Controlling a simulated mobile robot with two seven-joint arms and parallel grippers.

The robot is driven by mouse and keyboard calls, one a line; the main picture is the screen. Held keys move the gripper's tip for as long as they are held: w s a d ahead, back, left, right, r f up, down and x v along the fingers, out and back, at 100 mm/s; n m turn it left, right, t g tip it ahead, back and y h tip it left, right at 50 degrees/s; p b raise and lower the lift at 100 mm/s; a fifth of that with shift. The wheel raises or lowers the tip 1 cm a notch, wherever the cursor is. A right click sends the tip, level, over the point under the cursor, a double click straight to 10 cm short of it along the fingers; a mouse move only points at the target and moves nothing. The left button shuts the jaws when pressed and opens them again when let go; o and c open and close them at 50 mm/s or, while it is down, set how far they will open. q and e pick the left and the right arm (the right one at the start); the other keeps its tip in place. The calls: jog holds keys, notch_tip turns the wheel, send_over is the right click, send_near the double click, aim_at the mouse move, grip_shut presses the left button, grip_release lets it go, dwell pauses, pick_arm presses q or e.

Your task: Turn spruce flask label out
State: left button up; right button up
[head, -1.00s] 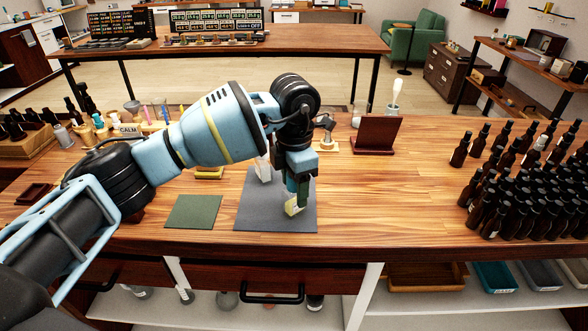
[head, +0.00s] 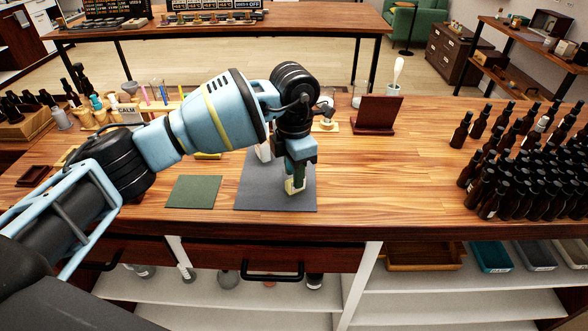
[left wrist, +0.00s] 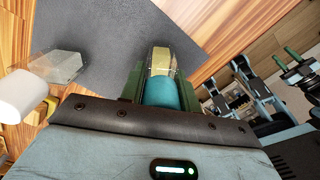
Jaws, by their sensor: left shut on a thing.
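My left gripper (head: 298,178) points down over the dark grey mat (head: 250,196) and is shut on a small flask. In the left wrist view the gripper's green fingers (left wrist: 158,88) stand either side of the flask's teal cap (left wrist: 161,92). The flask's pale yellowish glass body (left wrist: 160,61) extends beyond the cap. In the head view only its pale lower part (head: 291,187) shows below the fingers, at or just above the mat; I cannot tell if it touches. I cannot read a label or tell which way it faces. My right gripper is not in view.
A pale bottle (head: 264,153) stands on the mat behind my left gripper, partly hidden. A green mat (head: 194,191) lies to the left. A dark red stand (head: 376,114) is behind right. Many brown bottles (head: 515,185) crowd the right. The table between is clear.

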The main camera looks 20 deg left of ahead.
pick_arm(q)
jog(key=shift+m, duration=1)
jog(key=shift+a, duration=0.1)
jog(key=o, duration=1.2)
jog(key=shift+r, duration=3.9)
